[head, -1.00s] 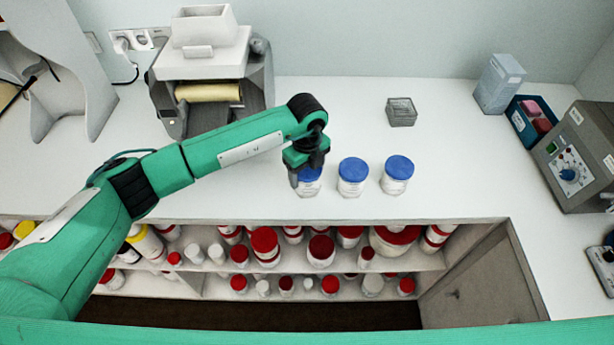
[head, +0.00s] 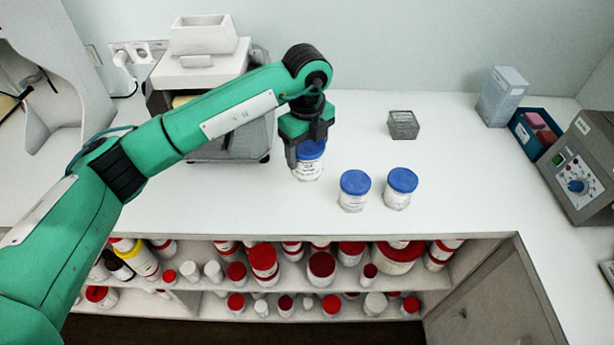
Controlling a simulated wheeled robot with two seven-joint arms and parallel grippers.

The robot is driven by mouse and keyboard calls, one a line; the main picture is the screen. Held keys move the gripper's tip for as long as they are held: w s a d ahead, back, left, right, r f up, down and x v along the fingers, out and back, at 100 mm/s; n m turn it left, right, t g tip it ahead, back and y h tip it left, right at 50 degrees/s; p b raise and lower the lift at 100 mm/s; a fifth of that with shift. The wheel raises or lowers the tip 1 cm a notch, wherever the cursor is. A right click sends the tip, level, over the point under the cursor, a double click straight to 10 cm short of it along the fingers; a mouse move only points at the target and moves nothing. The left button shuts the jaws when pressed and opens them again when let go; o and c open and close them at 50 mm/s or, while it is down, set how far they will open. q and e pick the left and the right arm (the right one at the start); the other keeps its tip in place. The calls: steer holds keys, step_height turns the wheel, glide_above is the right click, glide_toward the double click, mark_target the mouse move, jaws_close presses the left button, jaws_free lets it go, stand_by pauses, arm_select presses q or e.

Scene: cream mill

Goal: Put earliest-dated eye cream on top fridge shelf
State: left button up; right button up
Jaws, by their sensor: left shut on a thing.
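My left gripper (head: 308,145) is shut on a white jar with a blue lid (head: 309,168), the leftmost of three alike. The gripper covers part of its lid, and the jar appears held slightly above the white counter. Two more blue-lidded jars, a middle one (head: 353,198) and a right one (head: 399,197), stand upright on the counter to its right. Their labels are too small to read, so I cannot tell the dates. My right gripper is not in view. No fridge is recognisable in the view.
A machine with a white top (head: 200,68) stands behind my left arm. A small grey box (head: 403,125), a blue bin (head: 534,134) and a grey device with a dial (head: 582,170) are on the counter (head: 250,215). Shelves below hold several red-lidded containers (head: 321,268).

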arm_select(q)
step_height(320, 180, up, 7)
steer(key=shift+b, duration=0.75)
steer(key=shift+a+r, duration=0.1)
steer(key=shift+r, duration=0.45)
steer(key=shift+a+f+m, duration=0.25)
steer(key=shift+a+m, duration=0.15)
steer(key=shift+m, duration=0.5)
steer(key=s+a+f+n, duration=0.3)
steer(key=a+n, duration=0.3)
steer(key=n, duration=0.4)
steer(key=s+a+f+n, duration=0.3)
steer(key=a+n, duration=0.4)
steer(key=n, duration=0.3)
steer(key=s+a+f+n, duration=0.3)
steer(key=a+f+n, duration=0.2)
steer(key=a+n, duration=0.2)
steer(key=n, duration=0.2)
steer(key=shift+a+n, duration=0.15)
steer(key=shift+n, duration=0.25)
